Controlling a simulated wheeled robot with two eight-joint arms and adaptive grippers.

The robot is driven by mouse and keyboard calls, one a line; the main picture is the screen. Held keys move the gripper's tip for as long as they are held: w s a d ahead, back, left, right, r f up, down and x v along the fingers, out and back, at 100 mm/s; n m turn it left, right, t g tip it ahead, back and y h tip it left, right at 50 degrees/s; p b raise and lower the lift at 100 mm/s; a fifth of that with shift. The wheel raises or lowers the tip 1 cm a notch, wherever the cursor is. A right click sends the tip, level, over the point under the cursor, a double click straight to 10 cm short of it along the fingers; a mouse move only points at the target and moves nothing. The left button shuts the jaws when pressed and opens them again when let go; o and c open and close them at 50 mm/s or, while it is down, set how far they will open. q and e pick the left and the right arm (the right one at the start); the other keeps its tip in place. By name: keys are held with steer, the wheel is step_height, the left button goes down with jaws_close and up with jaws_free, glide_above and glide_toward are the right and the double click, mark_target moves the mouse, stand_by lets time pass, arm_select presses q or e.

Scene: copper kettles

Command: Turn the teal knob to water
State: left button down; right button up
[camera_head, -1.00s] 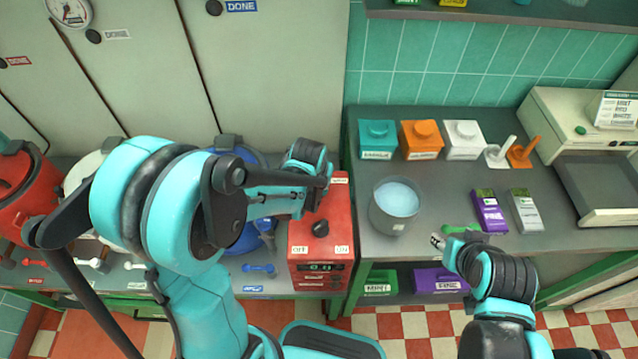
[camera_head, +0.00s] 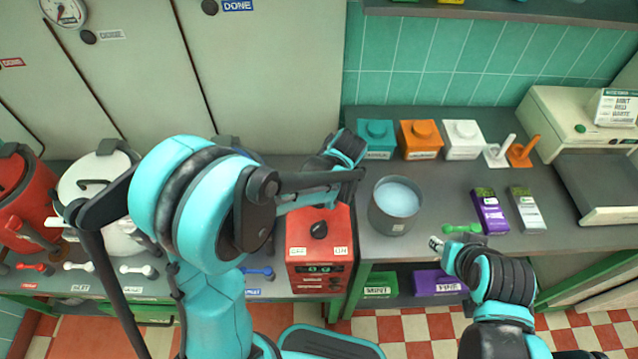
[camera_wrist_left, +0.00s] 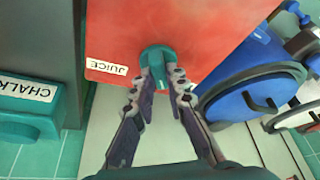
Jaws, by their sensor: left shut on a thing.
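The teal knob (camera_wrist_left: 158,57) shows on the red box's top in the left wrist view, with a JUICE label (camera_wrist_left: 107,66) to its left. My left gripper (camera_wrist_left: 161,78) is shut on the knob, one finger on each side. No water label shows, and the knob's exact setting cannot be told. In the head view my left arm covers the knob and the back of the red box (camera_head: 320,245). My right gripper (camera_head: 437,244) is by the grey counter's front, near a small green handle; its jaws are too small to judge.
A grey pot (camera_head: 395,213) of pale liquid stands to the right. Blue (camera_wrist_left: 255,92), white (camera_head: 95,190) and red (camera_head: 22,190) kettles stand left. Teal, orange and white blocks line the counter's back.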

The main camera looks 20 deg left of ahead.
arm_select(q)
steer(key=shift+d+n, duration=0.1)
steer(key=shift+n, duration=0.7)
steer(key=shift+g, duration=0.4)
steer(key=c, duration=1.5)
jaws_free()
steer(key=shift+c, duration=0.2)
steer(key=shift+r, duration=0.15)
steer(key=v, duration=1.1)
steer(key=shift+d+r, duration=0.25)
steer(key=shift+d, duration=0.05)
steer(key=shift+s+a, duration=0.1)
steer(key=shift+s, duration=0.05)
